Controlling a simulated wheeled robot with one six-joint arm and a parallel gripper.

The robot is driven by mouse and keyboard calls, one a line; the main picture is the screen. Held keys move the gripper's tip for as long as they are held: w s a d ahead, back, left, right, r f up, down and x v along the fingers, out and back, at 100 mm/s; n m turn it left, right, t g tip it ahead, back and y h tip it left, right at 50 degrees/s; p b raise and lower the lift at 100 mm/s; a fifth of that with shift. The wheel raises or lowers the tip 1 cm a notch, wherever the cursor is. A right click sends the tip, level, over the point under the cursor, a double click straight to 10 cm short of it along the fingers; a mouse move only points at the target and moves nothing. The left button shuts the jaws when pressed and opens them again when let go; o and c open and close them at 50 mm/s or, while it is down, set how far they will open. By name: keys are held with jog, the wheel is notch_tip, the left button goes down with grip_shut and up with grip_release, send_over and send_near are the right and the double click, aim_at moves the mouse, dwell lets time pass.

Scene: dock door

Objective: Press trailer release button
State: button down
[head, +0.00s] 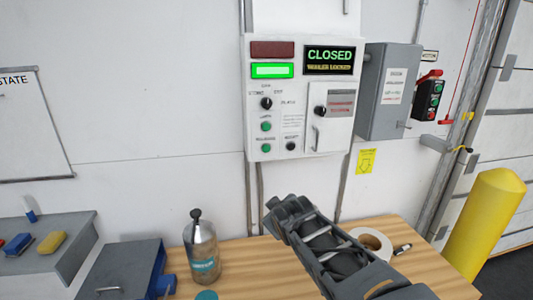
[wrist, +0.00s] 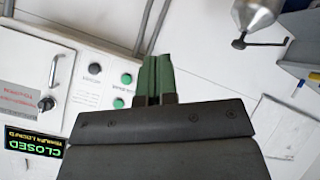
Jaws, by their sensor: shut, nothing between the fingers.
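The white control panel (head: 278,80) hangs on the wall. Its lit display (head: 330,60) reads CLOSED, with a smaller yellow line that seems to read TRAILER LOCKED. It carries an upper green button (head: 266,126), a lower green button (head: 266,148) and a black button (head: 291,145); their labels are too small to read, so I cannot tell which is the trailer release. My gripper (head: 272,214) is below the panel, apart from it. In the wrist view the panel appears upside down, and the shut, empty green fingers (wrist: 158,75) are beside the green buttons (wrist: 127,78).
A grey wall box (head: 388,90) adjoins the panel. A yellow post (head: 487,220) stands right. The wall below the panel is mostly clear.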

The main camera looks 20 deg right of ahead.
aim_at(266, 149)
jog(key=w+d+r+n+t+y+b, duration=0.1)
jog(key=w+n+y, duration=0.5)
jog(key=n, duration=0.7)
jog(key=w+d+r+n+t+y+b, duration=0.2)
jog(key=w+r+n+t+y, duration=0.3)
jog(key=n, duration=0.8)
jog(key=shift+w+d+r+n+t+y, duration=0.3)
jog(key=shift+w+d+t+y, duration=0.25)
jog(key=shift+y, duration=0.95)
jog(key=shift+w+d+p, duration=0.3)
jog(key=shift+w+p, duration=0.3)
jog(key=shift+w, duration=0.8)
jog(key=shift+w+d+p, duration=0.3)
jog(key=shift+w+p, duration=0.25)
jog(key=shift+w, duration=0.9)
jog(key=shift+w+d+p, duration=0.3)
jog(key=shift+w+p, duration=0.3)
jog(key=shift+w, duration=0.8)
